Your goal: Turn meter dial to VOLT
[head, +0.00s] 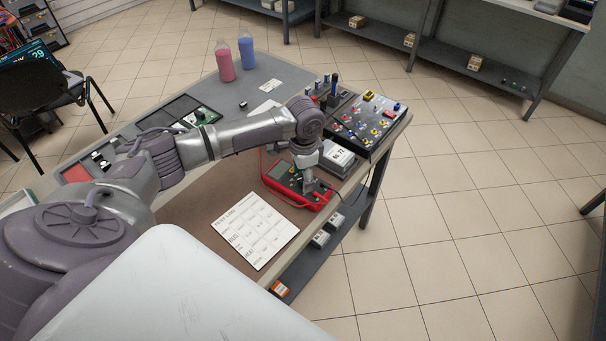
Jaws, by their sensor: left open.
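The red meter (318,203) lies on the table near its right edge, with a greenish screen (281,173) at its upper left. My left gripper (308,190) points down over the right part of the meter. The left gripper is open, and its fingers and wrist cover the place where the dial would be. I cannot see the dial or its setting, nor tell if the fingers touch it. A red lead runs along the meter's left side. My right gripper is not in view.
A printed test log sheet (255,231) lies left of the meter. A white stack (338,158) and a component board (368,122) stand behind it. Pink (224,61) and blue (246,52) bottles stand at the far end. Tiled floor right of the table (180,226) is clear.

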